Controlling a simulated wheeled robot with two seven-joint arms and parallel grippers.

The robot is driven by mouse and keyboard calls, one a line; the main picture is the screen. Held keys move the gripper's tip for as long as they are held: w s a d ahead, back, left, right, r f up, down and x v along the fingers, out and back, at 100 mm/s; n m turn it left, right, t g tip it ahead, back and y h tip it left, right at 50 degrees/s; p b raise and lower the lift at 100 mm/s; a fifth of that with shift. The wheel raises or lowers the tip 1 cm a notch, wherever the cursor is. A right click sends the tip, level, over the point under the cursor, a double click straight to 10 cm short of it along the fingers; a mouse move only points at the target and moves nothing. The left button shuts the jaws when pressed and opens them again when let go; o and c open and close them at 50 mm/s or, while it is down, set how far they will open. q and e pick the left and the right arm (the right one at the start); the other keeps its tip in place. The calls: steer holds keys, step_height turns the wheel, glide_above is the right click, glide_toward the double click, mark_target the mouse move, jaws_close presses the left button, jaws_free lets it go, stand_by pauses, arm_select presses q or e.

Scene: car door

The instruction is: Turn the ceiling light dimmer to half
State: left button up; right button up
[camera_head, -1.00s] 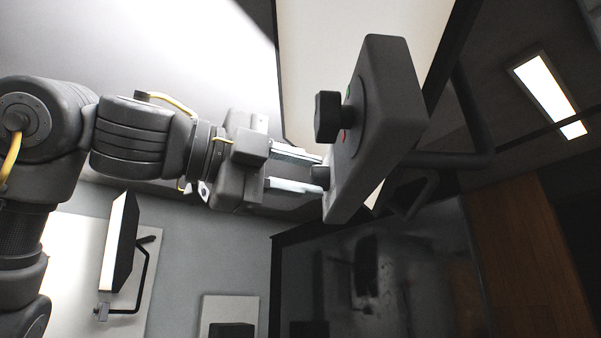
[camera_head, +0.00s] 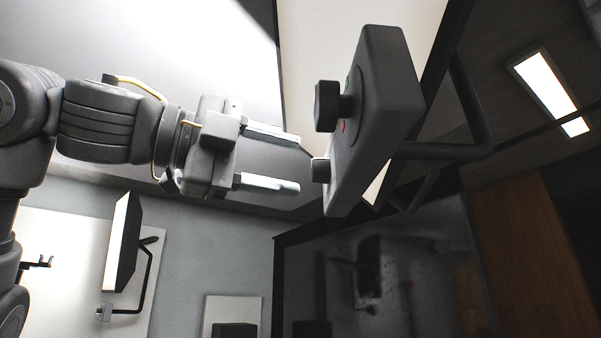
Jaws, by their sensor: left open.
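The grey control box (camera_head: 376,120) hangs right of centre on a dark bracket, its face turned left. A large dark knob (camera_head: 327,106) stands out from its upper part, with small green and red marks beside it. A smaller knob (camera_head: 320,170) stands out lower on the same face. Which of them is the dimmer I cannot tell. My left gripper (camera_head: 285,162) comes in from the left, with its two fingers apart and empty. Its fingertips end just left of the box, near the height of the smaller knob, touching neither knob. My right gripper is not in view.
A dark bent bracket arm (camera_head: 477,125) runs behind the box. A pale panel (camera_head: 310,40) with a dark frame lies behind it. A lit ceiling lamp (camera_head: 545,84) is at the upper right. A flat panel on a wall arm (camera_head: 122,243) is at the lower left.

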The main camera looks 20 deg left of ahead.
arm_select(q)
steer(key=b+v, duration=0.1)
steer(key=v, duration=0.6)
steer(key=shift+s, duration=0.15)
steer(key=shift+a, duration=0.1)
